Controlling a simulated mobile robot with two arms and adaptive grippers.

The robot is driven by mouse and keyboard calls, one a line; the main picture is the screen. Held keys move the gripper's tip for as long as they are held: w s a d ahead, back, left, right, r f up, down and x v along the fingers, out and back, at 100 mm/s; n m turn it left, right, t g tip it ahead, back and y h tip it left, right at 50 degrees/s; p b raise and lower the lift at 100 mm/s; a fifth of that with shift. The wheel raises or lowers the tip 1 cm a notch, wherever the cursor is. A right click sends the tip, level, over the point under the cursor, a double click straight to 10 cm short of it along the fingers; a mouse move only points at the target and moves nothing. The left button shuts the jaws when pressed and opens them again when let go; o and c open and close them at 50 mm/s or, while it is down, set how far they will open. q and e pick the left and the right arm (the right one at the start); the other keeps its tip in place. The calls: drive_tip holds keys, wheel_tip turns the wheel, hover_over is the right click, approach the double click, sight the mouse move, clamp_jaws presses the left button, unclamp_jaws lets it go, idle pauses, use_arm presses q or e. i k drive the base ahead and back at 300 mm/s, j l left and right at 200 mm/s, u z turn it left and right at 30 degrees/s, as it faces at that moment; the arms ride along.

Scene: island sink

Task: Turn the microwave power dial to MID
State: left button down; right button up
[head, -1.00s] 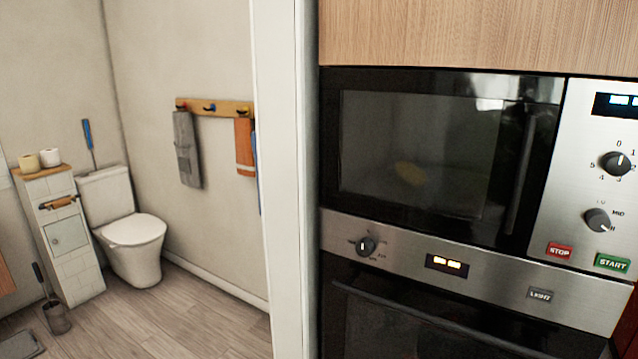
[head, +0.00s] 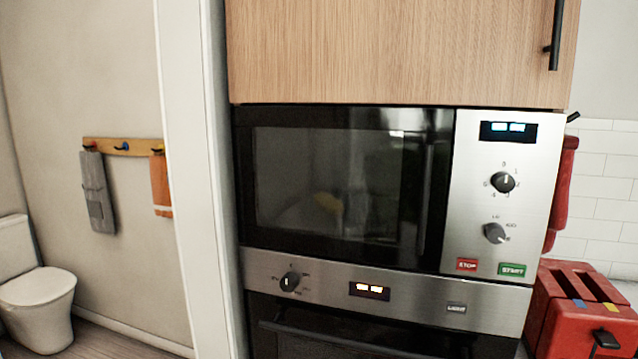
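The microwave (head: 340,185) is built into the wall unit in the head view, with its dark glass door shut. Its steel control panel (head: 470,215) is on the right. The power dial (head: 494,233) is the lower dark knob, with small LO, MID and HI labels around it. Its mark seems to point to the lower right, near the HI end. The timer dial (head: 503,182) with numbers is above it. The red STOP button (head: 467,265) and green START button (head: 512,270) are below. Neither of my grippers shows in the view.
An oven (head: 360,330) with its own knob (head: 290,281) is below the microwave, and a wooden cabinet (head: 400,55) is above. A red toaster (head: 582,312) stands at the lower right. A white door frame (head: 190,180) and a toilet (head: 38,300) are on the left.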

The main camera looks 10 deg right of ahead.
sight(496, 233)
drive_tip(key=z, duration=1.3)
